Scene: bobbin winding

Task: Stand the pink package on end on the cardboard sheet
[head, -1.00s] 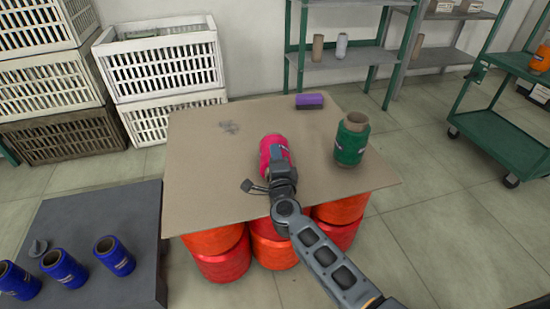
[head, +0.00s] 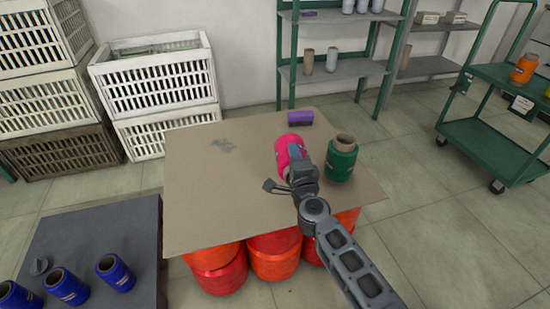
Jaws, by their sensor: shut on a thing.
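The pink package (head: 289,151) is a bright pink wound spool. It is in the head view over the right half of the cardboard sheet (head: 215,200). My gripper (head: 297,168) is shut on it from the near side and covers part of it. The package looks tilted. I cannot tell whether its lower end touches the cardboard, as my gripper and wrist hide that part. The cardboard sheet is brown and flat, with a dark smudge towards its back left.
A green spool (head: 341,158) stands upright close right of the pink package. Several red-orange spools (head: 273,255) support the sheet. Blue spools (head: 66,286) are on a dark table at left. The sheet's left half is clear.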

